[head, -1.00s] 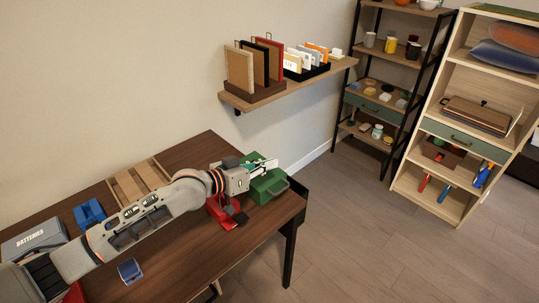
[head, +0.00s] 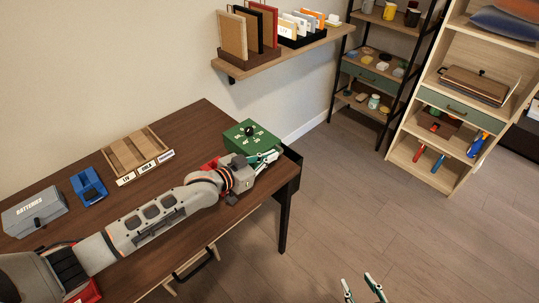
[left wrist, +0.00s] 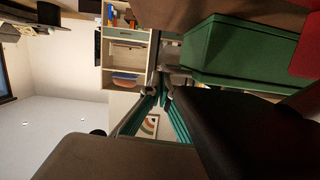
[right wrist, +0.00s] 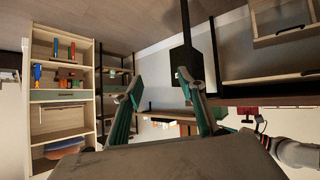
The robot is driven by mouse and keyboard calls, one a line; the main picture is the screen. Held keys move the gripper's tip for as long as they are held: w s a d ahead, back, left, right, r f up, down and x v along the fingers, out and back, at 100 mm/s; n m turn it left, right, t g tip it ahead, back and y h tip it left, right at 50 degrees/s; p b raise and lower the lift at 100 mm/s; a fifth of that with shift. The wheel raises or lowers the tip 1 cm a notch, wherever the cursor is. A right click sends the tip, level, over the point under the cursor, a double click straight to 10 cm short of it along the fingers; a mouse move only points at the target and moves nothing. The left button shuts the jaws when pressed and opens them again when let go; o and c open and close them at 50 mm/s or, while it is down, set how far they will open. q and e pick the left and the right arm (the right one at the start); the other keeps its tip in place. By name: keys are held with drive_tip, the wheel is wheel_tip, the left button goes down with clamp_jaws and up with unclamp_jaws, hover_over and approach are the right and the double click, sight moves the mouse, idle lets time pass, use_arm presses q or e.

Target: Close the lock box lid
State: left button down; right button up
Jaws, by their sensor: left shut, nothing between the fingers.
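The green lock box (head: 252,137) stands at the right end of the wooden table in the head view. A green face with a black dial and white markings shows toward the camera; whether a gap remains under the lid is hidden. My left gripper (head: 270,157) is shut and empty at the box's near right side. In the left wrist view, its fingertips (left wrist: 160,91) are beside the green box (left wrist: 240,52); contact is unclear. My right gripper (head: 362,283) is open and empty over the floor, right of the table. Its spread fingers also show in the right wrist view (right wrist: 158,85).
A red object (head: 210,164) is partly hidden behind my left arm near the box. A wooden tray (head: 135,153), a blue holder (head: 88,186) and a grey batteries box (head: 34,211) stand further left. A wall shelf (head: 285,54) hangs above. Floor right of the table is clear.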

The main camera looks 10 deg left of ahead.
use_arm(q)
drive_tip(key=shift+s+f, duration=0.1)
drive_tip(key=shift+f, duration=0.2)
drive_tip(key=shift+r, duration=0.1)
use_arm(e)
drive_tip(key=shift+r, duration=0.1)
use_arm(q)
drive_tip(key=shift+r+p, duration=0.25)
drive_tip(key=shift+p, duration=0.15)
drive_tip(key=s+a+r+p, duration=0.3)
drive_tip(key=s+a+r, duration=0.2)
drive_tip(key=s, duration=0.3)
drive_tip(key=shift+r+p, duration=0.4)
drive_tip(key=shift+r, duration=0.25)
use_arm(e)
drive_tip(key=shift+s+d+r+h, duration=0.4)
drive_tip(key=shift+s+d+r, duration=0.4)
drive_tip(key=shift+d+r, duration=0.3)
use_arm(q)
drive_tip(key=shift+s, duration=0.1)
